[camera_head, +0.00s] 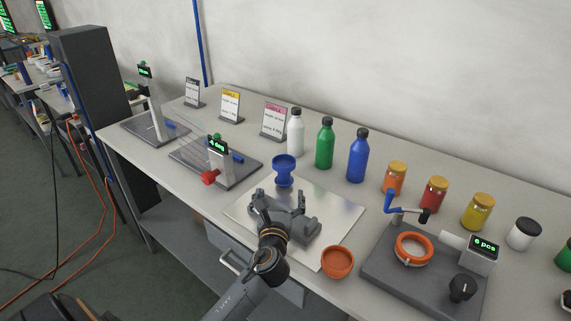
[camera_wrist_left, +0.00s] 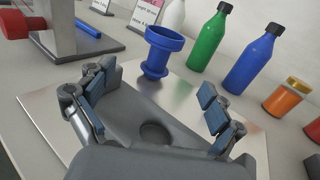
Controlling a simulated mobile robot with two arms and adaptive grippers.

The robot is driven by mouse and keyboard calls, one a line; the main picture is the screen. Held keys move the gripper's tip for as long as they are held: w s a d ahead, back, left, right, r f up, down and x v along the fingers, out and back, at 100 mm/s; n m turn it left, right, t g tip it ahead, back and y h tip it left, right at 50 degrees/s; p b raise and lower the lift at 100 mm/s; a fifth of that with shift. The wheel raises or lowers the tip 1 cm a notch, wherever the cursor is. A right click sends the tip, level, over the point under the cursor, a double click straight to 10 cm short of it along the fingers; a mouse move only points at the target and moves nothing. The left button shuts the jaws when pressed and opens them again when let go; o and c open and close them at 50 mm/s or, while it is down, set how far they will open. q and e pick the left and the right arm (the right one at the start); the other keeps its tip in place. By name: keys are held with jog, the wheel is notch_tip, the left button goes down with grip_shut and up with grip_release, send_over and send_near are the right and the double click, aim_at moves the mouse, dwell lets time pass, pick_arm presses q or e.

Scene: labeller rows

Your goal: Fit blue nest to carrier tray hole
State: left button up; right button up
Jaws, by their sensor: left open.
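The blue nest (camera_head: 284,168), a wide cup on a narrower stem and foot, stands upright on the silver plate's far part. It also shows in the left wrist view (camera_wrist_left: 161,47), beyond my fingers. A grey carrier tray (camera_head: 310,227) with raised ends lies on the plate, partly hidden by my left gripper. In the left wrist view the tray (camera_wrist_left: 180,130) shows a dark round hole (camera_wrist_left: 155,133), which looks empty. My left gripper (camera_head: 279,198) is open and empty above the tray, its fingers (camera_wrist_left: 155,105) apart, short of the nest and not touching it.
The silver plate (camera_head: 343,205) lies around the tray. Green (camera_head: 325,145) and blue (camera_head: 358,157) bottles stand behind it. An orange bowl (camera_head: 338,262) sits at its near right edge. A grey labelling station (camera_head: 385,270) is to the right, and a stand with a red knob (camera_head: 210,177) to the left.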

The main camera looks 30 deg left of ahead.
aim_at(284, 165)
pick_arm(q)
jog(key=shift+w+a+r, duration=0.15)
jog(key=shift+w+r, duration=0.1)
jog(key=shift+w, duration=0.05)
jog(key=x, duration=0.5)
jog(key=shift+w+r, duration=0.1)
jog(key=shift+r, duration=0.2)
jog(key=x, duration=0.6)
jog(key=shift+w, duration=0.3)
jog(key=shift+w+a, duration=0.15)
jog(key=shift+w, duration=0.05)
jog(key=shift+r, duration=0.1)
jog(key=shift+c, duration=0.5)
jog(key=c, duration=1.2)
jog(key=shift+o, duration=0.2)
pick_arm(e)
jog(key=s, duration=0.1)
jog(key=s+d, duration=0.1)
jog(key=s, duration=0.1)
jog(key=shift+d+f, duration=0.25)
jog(key=shift+w, duration=0.1)
